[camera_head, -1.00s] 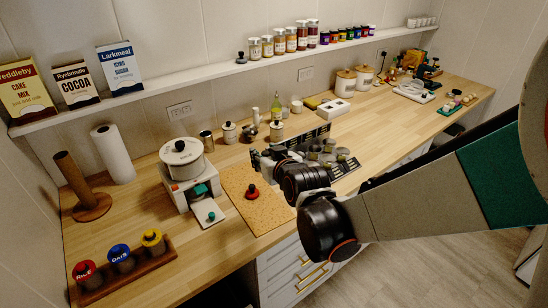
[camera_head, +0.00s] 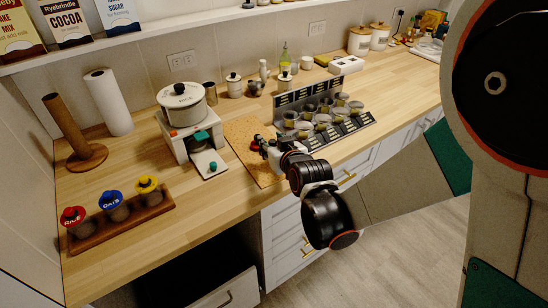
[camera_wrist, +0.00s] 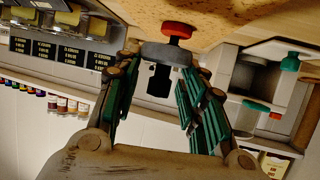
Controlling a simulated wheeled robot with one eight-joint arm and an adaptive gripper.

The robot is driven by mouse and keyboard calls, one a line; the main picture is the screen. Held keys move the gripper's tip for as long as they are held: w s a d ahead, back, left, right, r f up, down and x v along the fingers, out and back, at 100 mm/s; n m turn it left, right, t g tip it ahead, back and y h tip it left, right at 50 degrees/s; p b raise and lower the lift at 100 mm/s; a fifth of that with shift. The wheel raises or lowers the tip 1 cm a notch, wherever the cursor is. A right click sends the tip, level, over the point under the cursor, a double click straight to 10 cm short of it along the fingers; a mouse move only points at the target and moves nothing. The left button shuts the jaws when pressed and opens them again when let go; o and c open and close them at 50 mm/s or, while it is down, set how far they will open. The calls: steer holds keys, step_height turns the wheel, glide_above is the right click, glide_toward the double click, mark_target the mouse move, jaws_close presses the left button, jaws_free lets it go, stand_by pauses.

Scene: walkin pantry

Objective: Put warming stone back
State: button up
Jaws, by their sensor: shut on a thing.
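A dark grey piece with a red knob, which looks like the warming stone (camera_head: 254,145), is at the cork board (camera_head: 241,130). In the wrist view its grey body (camera_wrist: 163,52) lies between my fingertips, with the red knob just beyond them. My gripper (camera_head: 265,148) reaches in low from the right and is shut on it. I cannot tell whether the stone touches the board. The white stand (camera_head: 176,143) with a lidded pot is left of the board. Its pulled-out tray (camera_head: 210,166) holds a small green-knobbed piece.
A rack (camera_head: 320,125) of several small tins stands close on the right of my gripper. A wooden holder (camera_head: 125,226) with three coloured-lid jars is at front left. Paper towel (camera_head: 108,103) stands behind.

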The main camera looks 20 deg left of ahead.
steer(key=shift+f+b, duration=1.4)
steer(key=shift+f, duration=0.7)
steer(key=shift+f, duration=0.15)
steer(key=o, duration=1.2)
steer(key=shift+r, duration=0.2)
steer(key=shift+s+d+r, duration=0.15)
steer(key=shift+s+d, duration=0.05)
steer(key=shift+s, duration=0.1)
steer(key=p+v, duration=0.3)
steer(key=v, duration=0.8)
